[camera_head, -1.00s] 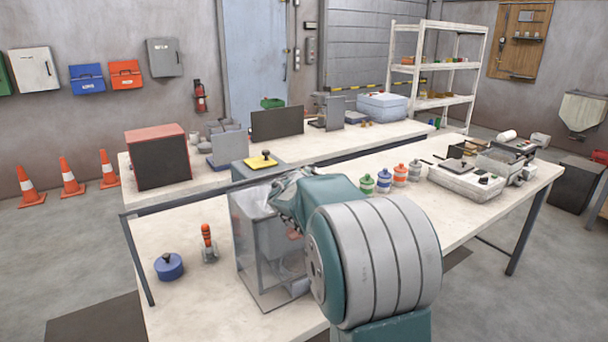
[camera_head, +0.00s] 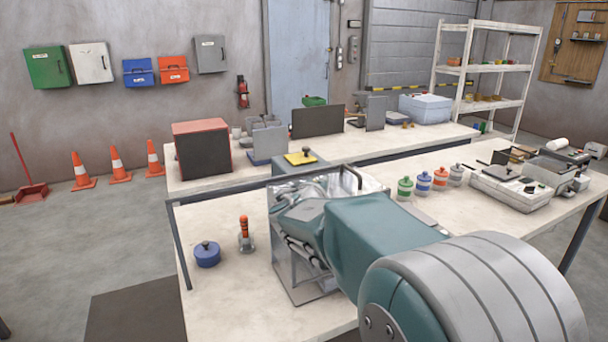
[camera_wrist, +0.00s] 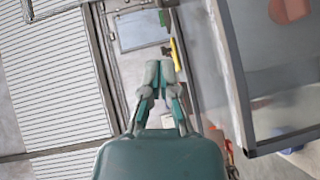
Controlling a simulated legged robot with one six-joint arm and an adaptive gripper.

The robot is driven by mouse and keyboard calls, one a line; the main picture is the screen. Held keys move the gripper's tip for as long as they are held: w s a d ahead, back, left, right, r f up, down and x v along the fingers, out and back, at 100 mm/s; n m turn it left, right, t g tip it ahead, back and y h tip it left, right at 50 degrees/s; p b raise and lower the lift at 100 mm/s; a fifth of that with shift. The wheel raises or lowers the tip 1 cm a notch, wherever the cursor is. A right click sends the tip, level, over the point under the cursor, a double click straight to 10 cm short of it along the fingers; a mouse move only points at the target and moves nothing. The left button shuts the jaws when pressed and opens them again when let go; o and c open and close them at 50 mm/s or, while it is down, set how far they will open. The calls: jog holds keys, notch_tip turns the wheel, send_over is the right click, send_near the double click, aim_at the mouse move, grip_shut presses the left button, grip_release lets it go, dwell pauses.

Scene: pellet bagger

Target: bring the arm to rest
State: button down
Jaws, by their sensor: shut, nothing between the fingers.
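My gripper (camera_wrist: 160,72) shows in the wrist view with its two fingertips together and nothing between them. In the head view I cannot make out its fingers. My teal arm reaches from the lower right over the near table, in front of a clear-walled box (camera_head: 300,280) and hiding part of it. In the wrist view a large see-through panel (camera_wrist: 240,75) stands to the right of the fingers. I cannot tell how far it is from them.
The near table (camera_head: 225,310) holds a blue pot (camera_head: 207,255), an orange-handled tool (camera_head: 245,235), several capped bottles (camera_head: 422,184) and a scale-like device (camera_head: 510,190). A red-framed black box (camera_head: 203,150) stands on the far table.

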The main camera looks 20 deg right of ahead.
jog(key=shift+s+a, duration=0.1)
jog(key=shift+a, duration=0.05)
jog(key=s+m+g, duration=0.4)
jog(key=s, duration=0.5)
jog(key=s+a+f+m+g+y, duration=0.1)
jog(key=s+a+f+m+y, duration=0.1)
jog(key=s+a+f+y, duration=0.3)
jog(key=s+a+f+m+g+y, duration=0.1)
jog(key=s+a+f+y, duration=0.3)
jog(key=s+a, duration=0.7)
jog(key=s+m+y, duration=0.1)
jog(key=s+y, duration=0.1)
jog(key=s, duration=0.3)
jog(key=shift+s+a+f+g, duration=0.2)
jog(key=shift+s+f+g, duration=0.1)
jog(key=shift+s+f, duration=0.1)
